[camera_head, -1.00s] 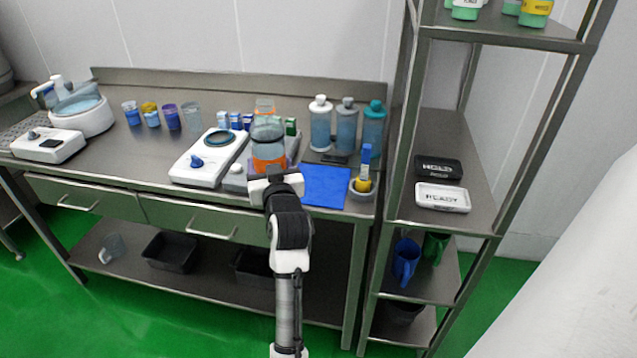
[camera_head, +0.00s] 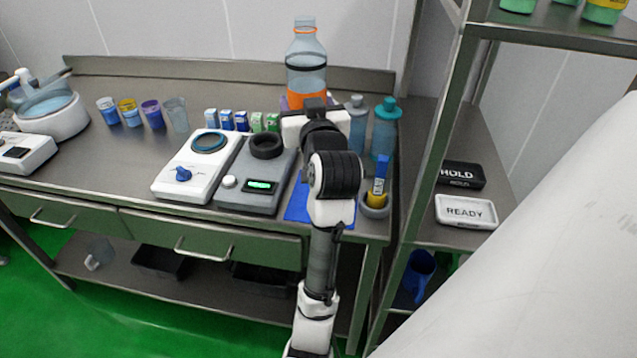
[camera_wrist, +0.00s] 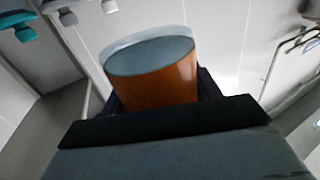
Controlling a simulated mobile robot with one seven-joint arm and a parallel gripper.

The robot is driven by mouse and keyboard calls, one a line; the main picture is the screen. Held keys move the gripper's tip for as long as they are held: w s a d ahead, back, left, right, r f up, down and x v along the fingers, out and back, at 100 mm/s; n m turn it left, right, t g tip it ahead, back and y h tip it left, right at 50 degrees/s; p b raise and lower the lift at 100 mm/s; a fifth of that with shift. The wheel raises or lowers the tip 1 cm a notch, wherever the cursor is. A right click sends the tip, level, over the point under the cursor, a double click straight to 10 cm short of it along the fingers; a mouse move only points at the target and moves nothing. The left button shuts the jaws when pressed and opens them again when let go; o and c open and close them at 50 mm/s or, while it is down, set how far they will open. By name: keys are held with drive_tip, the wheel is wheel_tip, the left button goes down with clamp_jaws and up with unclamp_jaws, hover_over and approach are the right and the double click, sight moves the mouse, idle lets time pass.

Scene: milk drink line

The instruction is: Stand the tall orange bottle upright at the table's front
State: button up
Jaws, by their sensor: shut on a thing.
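The tall orange bottle (camera_head: 307,68) is clear on top with a dark band and has orange in its lower part. In the head view it is upright, in front of the wall, and looks raised above the table (camera_head: 95,172). My gripper (camera_head: 308,104) is shut on its lower part; the fingers are mostly hidden behind my wrist. In the wrist view the bottle (camera_wrist: 152,75) shows its orange side and a grey-blue round end, with the dark gripper (camera_wrist: 160,108) around it.
A white device (camera_head: 192,168) and a grey device (camera_head: 250,180) stand left of my arm. A blue mat (camera_head: 297,203) lies partly under my arm. A steel shelf rack stands at right.

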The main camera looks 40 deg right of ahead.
wheel_tip(320, 180, down, 20)
drive_tip(key=shift+r+p, duration=0.1)
drive_tip(key=shift+p, duration=0.7)
drive_tip(key=o, duration=1)
